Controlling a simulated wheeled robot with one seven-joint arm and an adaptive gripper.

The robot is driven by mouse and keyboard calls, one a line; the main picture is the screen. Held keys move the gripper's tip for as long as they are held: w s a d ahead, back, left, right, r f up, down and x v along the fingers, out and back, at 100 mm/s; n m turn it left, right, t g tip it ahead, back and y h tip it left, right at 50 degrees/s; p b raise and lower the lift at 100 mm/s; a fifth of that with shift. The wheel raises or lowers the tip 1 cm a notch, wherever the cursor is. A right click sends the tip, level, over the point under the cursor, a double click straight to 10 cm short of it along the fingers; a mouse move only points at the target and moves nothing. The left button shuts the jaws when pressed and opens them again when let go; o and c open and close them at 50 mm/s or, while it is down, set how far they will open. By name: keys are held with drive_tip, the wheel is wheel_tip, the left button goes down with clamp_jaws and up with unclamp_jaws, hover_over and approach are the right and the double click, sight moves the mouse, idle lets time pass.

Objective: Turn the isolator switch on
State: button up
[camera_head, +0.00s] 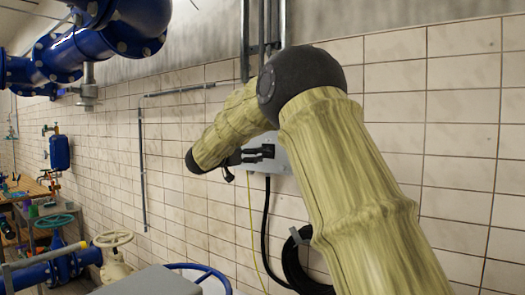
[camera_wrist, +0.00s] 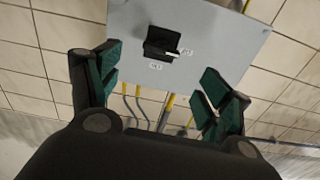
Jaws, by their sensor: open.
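The isolator switch is a pale grey box on the tiled wall, with a black handle (camera_wrist: 161,43) on its face in the wrist view. Two small white labels sit beside the handle, too small to read. In the head view the box (camera_head: 284,160) is partly hidden behind my arm and gripper. My gripper (camera_wrist: 161,72) is open and empty. Its green-padded fingers are spread wide, one toward each side of the box, and the handle lies beyond the gap between them. I see no contact with the handle. Which position the handle is in, I cannot tell.
Vertical grey conduits (camera_head: 244,40) run up the wall above the box. A black cable (camera_head: 266,225) and a thin yellow cable hang below it, near a black coil (camera_head: 300,268). Blue pipes (camera_head: 115,25), handwheels (camera_head: 113,239) and a wooden bench (camera_head: 28,187) stand at left.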

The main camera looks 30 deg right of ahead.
sight(265, 152)
drive_tip(key=p+x, duration=0.4)
drive_tip(key=x, duration=0.5)
drive_tip(key=shift+d, duration=0.15)
drive_tip(key=shift+w, duration=0.1)
drive_tip(key=c, duration=1)
